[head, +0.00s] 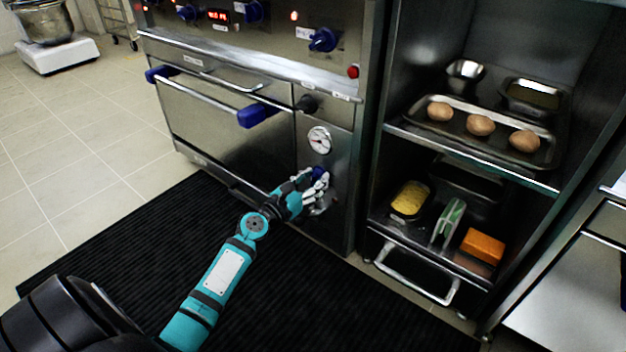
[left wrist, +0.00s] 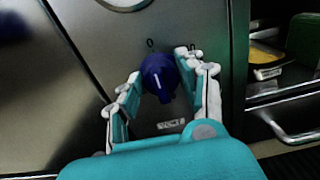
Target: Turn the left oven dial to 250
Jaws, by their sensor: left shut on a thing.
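A blue dial (head: 319,172) sits low on the steel panel at the oven's right side, below a round white gauge (head: 320,140). In the left wrist view the dial (left wrist: 157,72) carries a white line that runs roughly up and down. My left gripper (head: 317,184) is at this dial. My right gripper is not in view.
The oven door (head: 225,128) is shut, with blue-ended handle bars. More blue knobs, such as one at the upper right (head: 323,39), line the panel above. A shelf unit with a tray of potatoes (head: 480,125) stands right of the oven. A black mat (head: 130,238) covers the floor in front.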

